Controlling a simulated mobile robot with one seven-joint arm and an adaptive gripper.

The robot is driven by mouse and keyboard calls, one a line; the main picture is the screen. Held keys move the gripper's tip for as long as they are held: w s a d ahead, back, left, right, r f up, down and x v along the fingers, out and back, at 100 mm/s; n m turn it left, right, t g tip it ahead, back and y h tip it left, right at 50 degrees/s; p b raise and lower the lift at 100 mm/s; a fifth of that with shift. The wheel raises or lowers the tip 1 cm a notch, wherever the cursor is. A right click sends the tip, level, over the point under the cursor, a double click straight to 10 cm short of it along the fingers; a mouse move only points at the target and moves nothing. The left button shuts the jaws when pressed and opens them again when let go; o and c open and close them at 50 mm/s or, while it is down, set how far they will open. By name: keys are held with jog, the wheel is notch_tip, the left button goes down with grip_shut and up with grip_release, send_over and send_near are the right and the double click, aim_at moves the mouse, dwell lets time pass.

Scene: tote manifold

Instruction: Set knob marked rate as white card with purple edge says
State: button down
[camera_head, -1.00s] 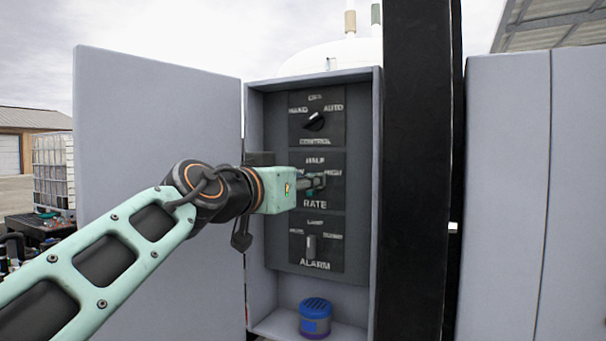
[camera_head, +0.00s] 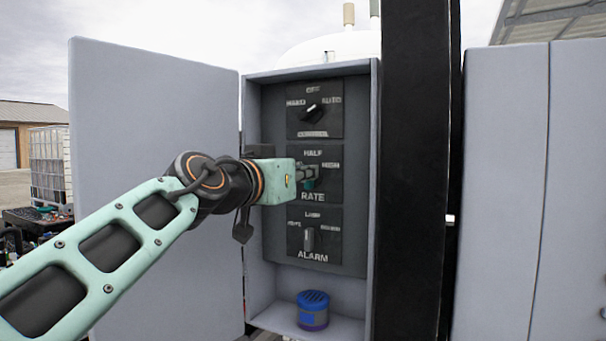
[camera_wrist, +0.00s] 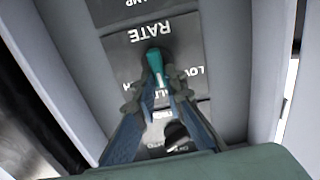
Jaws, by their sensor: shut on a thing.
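The RATE plate (camera_head: 335,183) is the middle of three dark plates in the open grey cabinet. It reads HALF at the top and HIGH at the right. My gripper (camera_head: 306,174) reaches in from the left and covers its left part and most of the knob. In the wrist view, which is upside down, my gripper (camera_wrist: 157,88) is shut on a teal knob (camera_wrist: 155,62) on a dark round base under RATE. A pale mark on the knob's lower end points roughly toward HALF, which my fingers partly hide. No white card with a purple edge is in view.
The CONTROL knob (camera_head: 312,111) sits above and the ALARM knob (camera_head: 308,239) below, both close to my gripper. A blue round container (camera_head: 313,312) stands on the cabinet floor. The open cabinet door (camera_head: 155,120) is at the left, a black post (camera_head: 415,180) at the right.

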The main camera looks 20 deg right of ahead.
jog(key=shift+f, duration=0.15)
jog(key=n+b, duration=0.2)
jog(key=n, duration=0.2)
jog(key=n+b, duration=0.2)
jog(key=n, duration=0.1)
jog(key=n+b, duration=0.2)
jog(key=n, duration=0.2)
jog(key=shift+w+a+f+n, duration=0.2)
jog(key=shift+w+a+n, duration=0.1)
jog(key=shift+w, duration=0.1)
dwell(0.3)
jog(key=c, duration=2)
grip_release()
jog(key=shift+a, duration=0.1)
